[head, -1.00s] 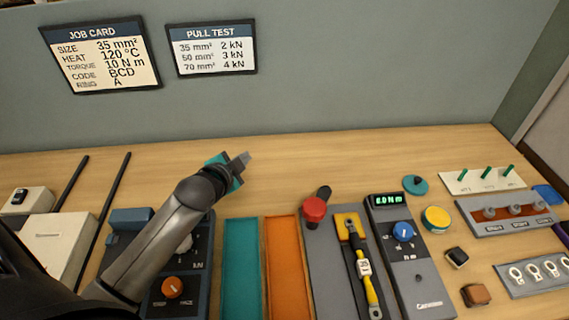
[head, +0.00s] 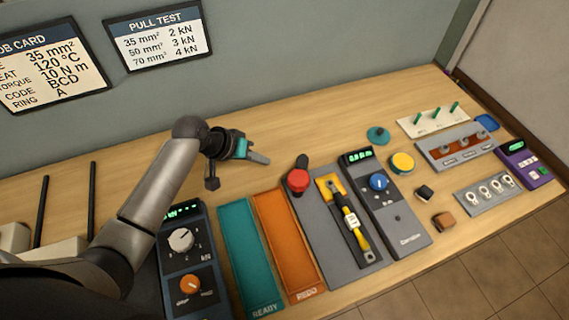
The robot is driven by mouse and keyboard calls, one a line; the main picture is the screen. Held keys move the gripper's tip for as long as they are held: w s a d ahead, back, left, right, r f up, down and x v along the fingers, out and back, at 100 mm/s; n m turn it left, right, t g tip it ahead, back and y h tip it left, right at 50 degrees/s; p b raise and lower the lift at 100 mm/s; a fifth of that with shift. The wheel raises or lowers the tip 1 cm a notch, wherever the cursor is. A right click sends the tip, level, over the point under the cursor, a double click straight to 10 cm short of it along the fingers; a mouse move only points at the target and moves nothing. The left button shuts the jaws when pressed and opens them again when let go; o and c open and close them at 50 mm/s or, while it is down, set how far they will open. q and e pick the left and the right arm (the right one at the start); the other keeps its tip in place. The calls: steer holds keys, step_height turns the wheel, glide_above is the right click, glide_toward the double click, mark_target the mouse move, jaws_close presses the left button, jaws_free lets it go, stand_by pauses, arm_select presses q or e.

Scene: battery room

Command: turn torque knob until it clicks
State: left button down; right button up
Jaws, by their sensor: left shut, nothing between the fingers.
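The torque unit (head: 398,215) is a dark grey box right of the yellow tool, with a lit green display (head: 357,157) too small to read now. Its blue torque knob (head: 378,182) has a white pointer mark. My left gripper (head: 262,159) is shut and empty, above the bench behind the teal and orange trays. It is left of the knob and well apart from it. My right gripper is not in view. The job card (head: 50,65) on the wall reads torque 10 N m.
A yellow button (head: 402,162) is right of the knob. A teal tray (head: 248,255) and orange tray (head: 288,245) lie nearer.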

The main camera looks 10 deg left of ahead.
mark_target(300, 171)
arm_select(q)
steer(key=b+x, duration=0.1)
steer(key=x, duration=0.3)
steer(key=shift+w+d+f, duration=0.1)
steer(key=shift+w+f, duration=0.05)
steer(key=shift+f, duration=0.1)
steer(key=d+p, duration=0.1)
steer(key=d, duration=0.2)
steer(key=shift+w+d+r, duration=0.1)
steer(key=shift+d, duration=0.3)
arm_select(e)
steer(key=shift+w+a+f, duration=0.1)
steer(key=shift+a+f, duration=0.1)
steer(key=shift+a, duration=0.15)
